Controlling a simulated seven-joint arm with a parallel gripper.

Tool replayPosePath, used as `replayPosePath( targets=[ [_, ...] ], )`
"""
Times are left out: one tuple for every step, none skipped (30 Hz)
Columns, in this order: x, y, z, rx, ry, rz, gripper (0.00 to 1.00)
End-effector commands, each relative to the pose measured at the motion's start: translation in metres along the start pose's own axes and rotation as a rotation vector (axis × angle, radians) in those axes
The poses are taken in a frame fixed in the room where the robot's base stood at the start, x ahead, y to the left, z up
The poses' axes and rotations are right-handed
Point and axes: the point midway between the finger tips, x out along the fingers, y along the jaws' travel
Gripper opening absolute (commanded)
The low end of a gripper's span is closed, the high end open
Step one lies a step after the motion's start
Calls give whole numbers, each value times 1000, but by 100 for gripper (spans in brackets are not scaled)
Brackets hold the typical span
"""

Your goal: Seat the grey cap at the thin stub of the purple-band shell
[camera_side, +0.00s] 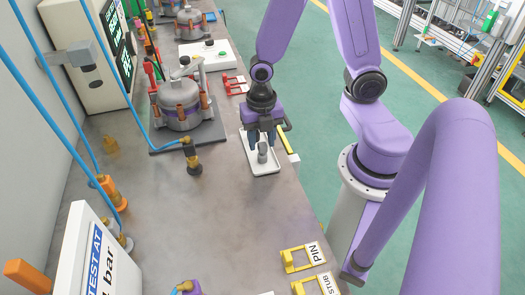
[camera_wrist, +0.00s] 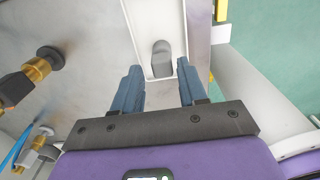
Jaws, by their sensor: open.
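The grey cap (camera_side: 263,154) stands in a small white tray (camera_side: 262,168) on the bench. My gripper (camera_side: 263,142) is above the tray, pointing down, close to the cap. In the wrist view the open fingers (camera_wrist: 157,75) spread to either side, and the grey cap (camera_wrist: 162,58) lies between and just beyond their tips, apart from both. A grey metal shell (camera_side: 180,104) stands on a dark plate left of the tray. Another shell (camera_side: 189,22) stands farther back.
Yellow holders with PIN (camera_side: 298,258) and STUB (camera_side: 326,284) labels sit at the near right edge. A white sign (camera_side: 88,255) stands near left. The middle of the bench is clear.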

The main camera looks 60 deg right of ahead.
Motion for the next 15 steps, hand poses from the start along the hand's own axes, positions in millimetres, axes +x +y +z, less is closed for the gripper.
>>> replayPosePath(
  targets=[
    [4,-1,0,1,1,-4,42],
    [7,-2,0,1,1,-5,42],
    [12,-2,0,1,1,-5,42],
    [15,-3,0,0,1,-6,42],
    [18,-3,0,0,1,-5,42],
    [23,-4,1,1,1,-5,42],
    [26,-4,1,1,1,-5,42],
    [29,-4,1,0,1,-5,42],
    [33,-4,1,0,1,-5,42],
    [36,-3,1,0,1,-4,42],
    [38,-4,1,1,1,-5,42],
    [41,-4,1,1,1,-3,42],
    [43,-3,1,0,1,-3,42],
    [44,-3,1,0,1,-3,42],
    [46,-3,0,0,1,-3,42]
  ],
)
